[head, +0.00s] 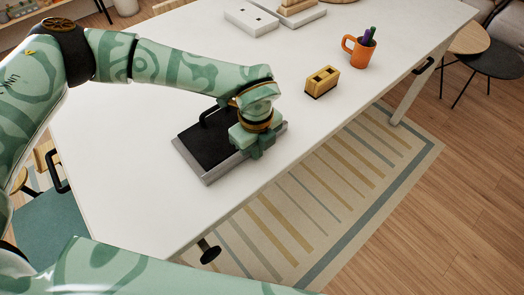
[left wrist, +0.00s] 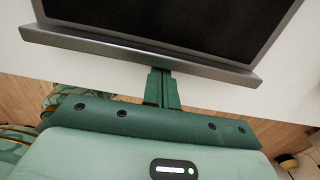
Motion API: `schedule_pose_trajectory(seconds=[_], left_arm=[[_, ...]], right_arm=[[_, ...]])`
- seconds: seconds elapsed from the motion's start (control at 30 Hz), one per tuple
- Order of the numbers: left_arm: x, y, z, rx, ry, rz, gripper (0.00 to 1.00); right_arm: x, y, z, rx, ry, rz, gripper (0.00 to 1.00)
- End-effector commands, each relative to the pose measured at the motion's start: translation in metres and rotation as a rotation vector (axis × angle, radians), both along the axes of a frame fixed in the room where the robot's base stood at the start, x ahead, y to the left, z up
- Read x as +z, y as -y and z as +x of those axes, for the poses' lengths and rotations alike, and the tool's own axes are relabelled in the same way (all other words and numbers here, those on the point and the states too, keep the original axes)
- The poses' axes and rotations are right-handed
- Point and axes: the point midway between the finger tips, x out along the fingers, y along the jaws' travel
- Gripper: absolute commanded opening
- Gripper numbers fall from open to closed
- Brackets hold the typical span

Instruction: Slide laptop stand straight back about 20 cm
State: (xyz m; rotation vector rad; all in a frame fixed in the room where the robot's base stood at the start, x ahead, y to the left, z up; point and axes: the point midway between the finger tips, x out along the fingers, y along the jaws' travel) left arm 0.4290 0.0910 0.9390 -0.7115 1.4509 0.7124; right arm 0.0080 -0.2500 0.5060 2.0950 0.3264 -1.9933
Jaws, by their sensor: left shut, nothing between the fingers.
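The laptop stand (head: 205,152) is a flat black panel with a grey front lip. It lies on the white table (head: 120,190), close to the table's front edge. In the left wrist view its grey lip (left wrist: 100,43) and dark panel (left wrist: 190,18) fill the top. My left gripper (head: 256,150) is at the lip's right part in the head view and hides some of it. Its green fingers (left wrist: 161,82) are shut with nothing between them, and their tips are at the lip's front face; I cannot tell whether they touch. My right gripper is not in view.
A yellow block-like holder (head: 322,82) and an orange mug (head: 360,50) with pens stand to the right on the table. White boxes (head: 251,18) lie at the back. Bare tabletop lies around the stand. A striped rug (head: 300,215) is on the floor.

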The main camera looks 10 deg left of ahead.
Motion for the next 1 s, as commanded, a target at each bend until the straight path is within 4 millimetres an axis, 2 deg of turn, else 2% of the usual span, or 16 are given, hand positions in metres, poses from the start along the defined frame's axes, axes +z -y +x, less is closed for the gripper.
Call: schedule_pose_trajectory(seconds=[0.27,0.37,0.47,0.8,1.0], left_arm=[[0.0,0.0,0.0,0.0,0.0,0.0,0.0],[0.001,-0.006,0.005,0.003,0.0,0.0,0.0],[0.002,-0.023,0.018,0.009,0.0,0.0,0.0],[0.001,-0.103,0.079,0.009,0.002,0.002,0.0],[0.0,-0.131,0.101,0.004,0.001,0.002,0.0]], right_arm=[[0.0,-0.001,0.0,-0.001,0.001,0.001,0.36],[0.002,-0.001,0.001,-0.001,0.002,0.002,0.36],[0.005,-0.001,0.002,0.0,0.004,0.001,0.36],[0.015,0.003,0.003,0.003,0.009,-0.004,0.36],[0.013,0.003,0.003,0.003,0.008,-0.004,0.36]])
